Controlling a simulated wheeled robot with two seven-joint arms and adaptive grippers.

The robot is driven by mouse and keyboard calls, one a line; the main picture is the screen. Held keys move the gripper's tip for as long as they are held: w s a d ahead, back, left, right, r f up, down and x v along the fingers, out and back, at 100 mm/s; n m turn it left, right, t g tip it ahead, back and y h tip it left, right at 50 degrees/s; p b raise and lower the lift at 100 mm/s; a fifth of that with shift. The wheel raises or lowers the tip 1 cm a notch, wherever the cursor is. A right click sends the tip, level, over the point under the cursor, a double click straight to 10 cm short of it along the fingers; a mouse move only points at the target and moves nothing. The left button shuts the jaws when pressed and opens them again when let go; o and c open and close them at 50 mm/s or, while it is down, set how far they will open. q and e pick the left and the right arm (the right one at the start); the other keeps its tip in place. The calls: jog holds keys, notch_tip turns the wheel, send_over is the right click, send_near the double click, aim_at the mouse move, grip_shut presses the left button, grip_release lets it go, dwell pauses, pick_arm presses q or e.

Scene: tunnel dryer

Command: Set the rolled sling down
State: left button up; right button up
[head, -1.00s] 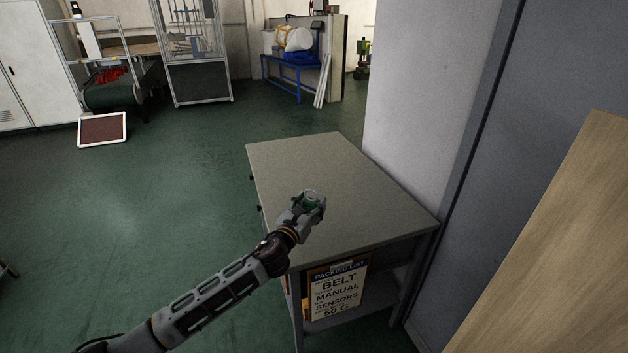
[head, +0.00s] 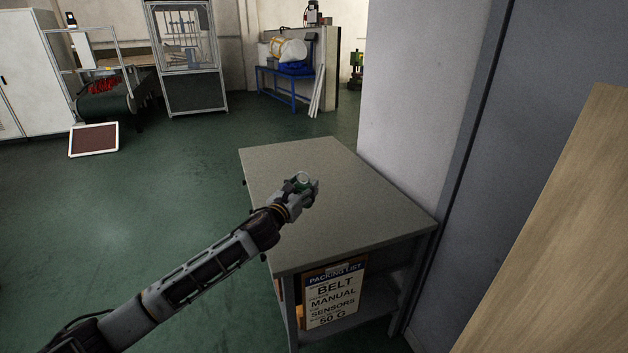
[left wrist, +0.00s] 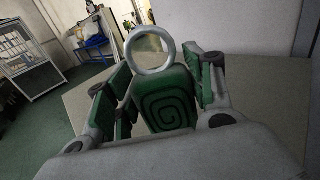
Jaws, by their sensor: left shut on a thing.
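The rolled sling (left wrist: 163,100) is a green roll with a dark spiral on its end and a pale ring (left wrist: 150,50) standing up from its top in the left wrist view. My left gripper (head: 303,186) is shut on it, with a finger on each side of the roll. In the head view the sling shows small and green between the fingers, over the grey table top (head: 345,205). I cannot tell whether the sling's underside touches the table. My right gripper is in neither view.
The table top is bare around the gripper. A packing list sign (head: 333,295) leans on the shelf below. A pale wall (head: 410,100) and a wooden board (head: 560,230) stand on the right. Green floor (head: 150,200) lies open on the left.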

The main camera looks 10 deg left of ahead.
pick_arm(q)
jog(key=b, duration=0.1)
send_over(304, 230)
jog(key=shift+s+f, duration=0.1)
jog(key=shift+f, duration=2.1)
jog(key=shift+f+b, duration=0.35)
jog(key=shift+f, duration=0.3)
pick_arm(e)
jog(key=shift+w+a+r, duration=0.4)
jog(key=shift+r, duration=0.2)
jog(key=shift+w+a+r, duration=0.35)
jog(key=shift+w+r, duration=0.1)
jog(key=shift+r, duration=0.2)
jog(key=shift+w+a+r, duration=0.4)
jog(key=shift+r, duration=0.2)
pick_arm(q)
jog(key=shift+f, duration=0.1)
jog(key=shift+f, duration=0.45)
jog(key=shift+f+b, duration=0.45)
jog(key=shift+f, duration=1.15)
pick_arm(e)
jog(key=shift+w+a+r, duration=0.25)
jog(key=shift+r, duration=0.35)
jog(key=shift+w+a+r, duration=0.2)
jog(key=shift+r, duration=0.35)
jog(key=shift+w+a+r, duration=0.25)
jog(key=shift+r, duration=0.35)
